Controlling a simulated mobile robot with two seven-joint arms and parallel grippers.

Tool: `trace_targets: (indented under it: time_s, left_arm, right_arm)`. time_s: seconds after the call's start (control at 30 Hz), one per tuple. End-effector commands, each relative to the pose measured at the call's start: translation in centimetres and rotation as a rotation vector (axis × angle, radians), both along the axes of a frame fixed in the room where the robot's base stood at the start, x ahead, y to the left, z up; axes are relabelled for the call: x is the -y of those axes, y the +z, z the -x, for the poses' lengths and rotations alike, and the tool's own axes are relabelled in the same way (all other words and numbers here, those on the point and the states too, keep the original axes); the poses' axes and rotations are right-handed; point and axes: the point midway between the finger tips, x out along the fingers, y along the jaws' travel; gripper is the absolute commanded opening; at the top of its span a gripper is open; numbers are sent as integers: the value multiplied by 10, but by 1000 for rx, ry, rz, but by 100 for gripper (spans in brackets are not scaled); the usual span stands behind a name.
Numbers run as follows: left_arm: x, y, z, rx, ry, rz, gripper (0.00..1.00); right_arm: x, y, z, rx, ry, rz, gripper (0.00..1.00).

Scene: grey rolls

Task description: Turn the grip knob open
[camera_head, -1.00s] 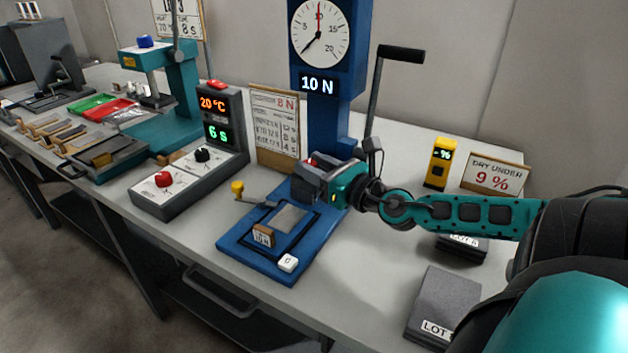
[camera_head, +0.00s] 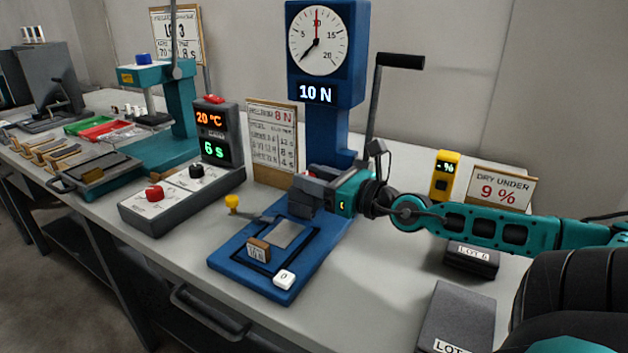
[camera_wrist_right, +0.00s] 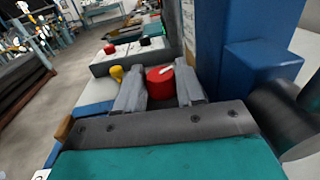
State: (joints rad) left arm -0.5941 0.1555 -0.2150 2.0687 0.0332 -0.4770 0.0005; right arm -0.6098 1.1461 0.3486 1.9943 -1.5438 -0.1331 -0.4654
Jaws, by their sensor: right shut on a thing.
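The grip knob is a red round knob with a white mark (camera_wrist_right: 160,82). In the right wrist view it sits between the two grey fingers of my right gripper (camera_wrist_right: 161,90), which is shut on it. In the head view my right gripper (camera_head: 306,190) is at the foot of the blue force stand (camera_head: 330,130), and its fingers hide the knob there. The stand's dial (camera_head: 318,40) has a dark hand and a red hand, and its display (camera_head: 318,93) reads 10 N. My left gripper is not in view.
The blue base plate (camera_head: 225,262) carries a white 0 button (camera_head: 284,279). A lever with a yellow knob (camera_head: 232,203) sticks out at its left. A control box (camera_head: 160,220) stands further left. A crank handle (camera_head: 400,61) rises behind my gripper.

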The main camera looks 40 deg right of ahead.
Motion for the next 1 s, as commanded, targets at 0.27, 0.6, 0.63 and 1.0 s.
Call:
trace_targets:
  time_s: [0.27,0.6,0.63,1.0]
  left_arm:
    - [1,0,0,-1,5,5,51]
    - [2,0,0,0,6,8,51]
    - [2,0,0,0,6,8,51]
    - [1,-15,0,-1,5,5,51]
  right_arm:
    - [0,2,0,4,0,-2,44]
    - [0,1,0,2,0,0,63]
    - [0,1,0,2,0,0,63]
    - [2,-4,14,2,2,-6,63]
